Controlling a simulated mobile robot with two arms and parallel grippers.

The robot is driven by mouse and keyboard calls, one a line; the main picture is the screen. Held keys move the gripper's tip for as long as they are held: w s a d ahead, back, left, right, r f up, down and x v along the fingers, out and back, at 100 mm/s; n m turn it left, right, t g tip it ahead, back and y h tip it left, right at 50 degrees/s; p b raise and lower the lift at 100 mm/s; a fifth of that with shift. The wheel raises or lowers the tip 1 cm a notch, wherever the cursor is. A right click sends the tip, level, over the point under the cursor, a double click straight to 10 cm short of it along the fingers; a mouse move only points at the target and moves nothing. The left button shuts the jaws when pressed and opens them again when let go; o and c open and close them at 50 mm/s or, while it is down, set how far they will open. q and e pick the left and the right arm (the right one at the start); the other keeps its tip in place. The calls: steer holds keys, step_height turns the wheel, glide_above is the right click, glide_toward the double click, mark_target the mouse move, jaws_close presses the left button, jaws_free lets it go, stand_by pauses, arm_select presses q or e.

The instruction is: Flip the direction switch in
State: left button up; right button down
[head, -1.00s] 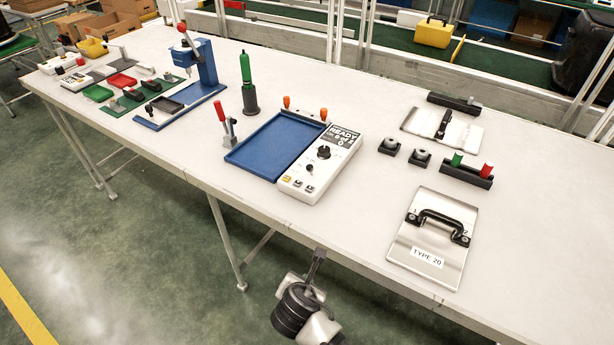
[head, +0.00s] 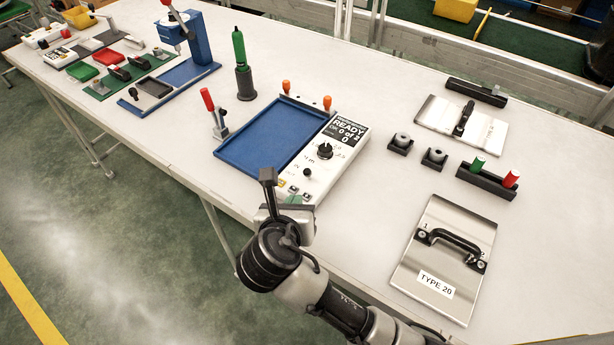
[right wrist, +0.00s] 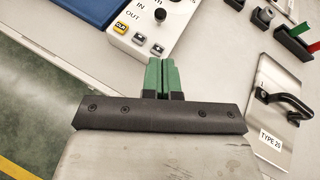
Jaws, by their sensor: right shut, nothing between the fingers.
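The white control box (head: 339,165) stands on the table, with a display reading READY. Its direction switch (head: 307,173) is a small black-tipped toggle low on the panel. In the right wrist view the switch (right wrist: 160,16) shows near the top edge, right of the IN and OUT labels. I cannot tell which way it is set. My left gripper is not in view.
A blue tray (head: 270,140) adjoins the box on the left. A larger black knob (head: 325,151) is above the switch, and small buttons (right wrist: 134,38) are below it. A steel plate with a black handle (head: 447,257) lies to the right. Bare table separates it from the box.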

mark_target(305, 193)
steer(key=x, duration=0.8)
steer(key=shift+w+d+f, duration=0.1)
steer(key=shift+w+f, duration=0.15)
steer(key=shift+w, duration=0.1)
steer(key=shift+w+d+f, duration=0.1)
steer(key=shift+w, duration=0.2)
steer(key=shift+w+f, duration=0.15)
steer(key=shift+w, duration=0.1)
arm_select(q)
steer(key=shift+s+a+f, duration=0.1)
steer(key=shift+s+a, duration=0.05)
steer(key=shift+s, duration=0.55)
